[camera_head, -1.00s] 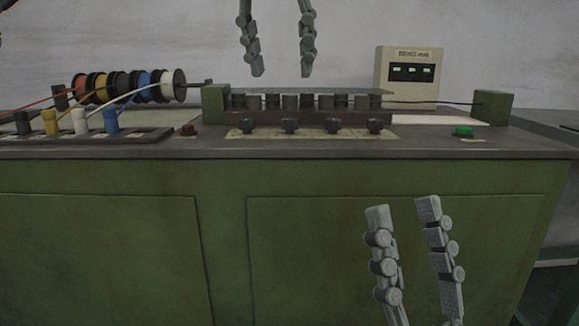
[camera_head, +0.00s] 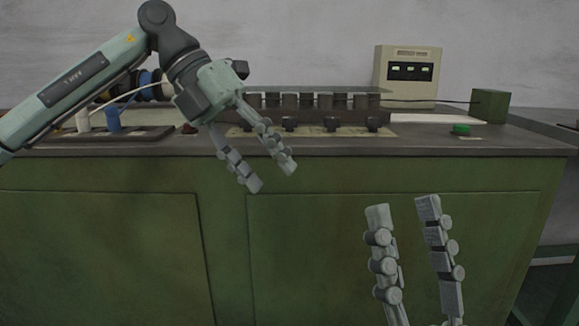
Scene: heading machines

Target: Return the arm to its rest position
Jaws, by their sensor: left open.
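My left arm comes in from the left and crosses in front of the bench. My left gripper (camera_head: 274,180) is open and empty, its fingers pointing down and to the right before the bench's front edge. My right gripper (camera_head: 401,209) is at the lower right in front of the green cabinet, with its fingers pointing up. Its fingers are apart with nothing between them.
The green bench (camera_head: 380,190) has a row of rollers (camera_head: 322,101) with black knobs below it. A green button (camera_head: 461,130) is at the right, and a cream box (camera_head: 407,76) stands behind. My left arm partly hides the wire spools (camera_head: 148,82).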

